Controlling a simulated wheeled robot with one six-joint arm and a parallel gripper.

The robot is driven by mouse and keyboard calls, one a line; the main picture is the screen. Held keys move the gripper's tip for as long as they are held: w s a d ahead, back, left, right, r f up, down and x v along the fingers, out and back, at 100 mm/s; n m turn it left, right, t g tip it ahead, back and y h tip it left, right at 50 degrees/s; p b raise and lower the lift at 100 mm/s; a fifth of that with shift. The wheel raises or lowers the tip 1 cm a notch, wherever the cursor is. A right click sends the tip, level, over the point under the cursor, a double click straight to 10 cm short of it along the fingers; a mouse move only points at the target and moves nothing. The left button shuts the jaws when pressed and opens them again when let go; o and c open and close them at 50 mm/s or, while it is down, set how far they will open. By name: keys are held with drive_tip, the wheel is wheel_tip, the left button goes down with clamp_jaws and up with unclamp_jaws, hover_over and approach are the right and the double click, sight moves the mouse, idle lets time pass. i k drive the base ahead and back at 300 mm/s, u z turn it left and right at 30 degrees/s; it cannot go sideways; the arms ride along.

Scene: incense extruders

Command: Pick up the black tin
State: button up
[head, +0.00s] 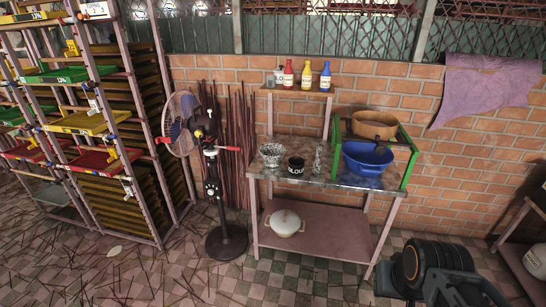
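The black tin (296,166) is a small dark round container with white lettering on its front. It stands upright on the top of a metal-topped table (328,177), between a patterned bowl (271,155) and a clear glass-like vessel (319,158). The black end of my arm with my gripper (435,272) shows at the bottom right, well apart from the tin and in front of the table's right side. Its fingers cannot be made out clearly.
A blue basin (367,158) and a brown tub (374,124) sit in a green frame on the table's right. Bottles (307,75) stand on a raised shelf. A lidded pot (285,223) is below. A fan (226,240) stands left of the table, near a tray rack (82,122).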

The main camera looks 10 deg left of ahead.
sight(296, 167)
drive_tip(key=z, duration=0.95)
drive_tip(key=k, duration=1.25)
drive_tip(key=z, duration=0.9)
drive_tip(key=i, duration=1.1)
drive_tip(key=u, duration=0.7)
drive_tip(key=i, duration=1.6)
drive_tip(key=u, duration=2.25)
drive_tip(key=i, duration=1.05)
drive_tip(key=u, duration=1.3)
drive_tip(key=i, duration=0.55)
drive_tip(key=u, duration=0.15)
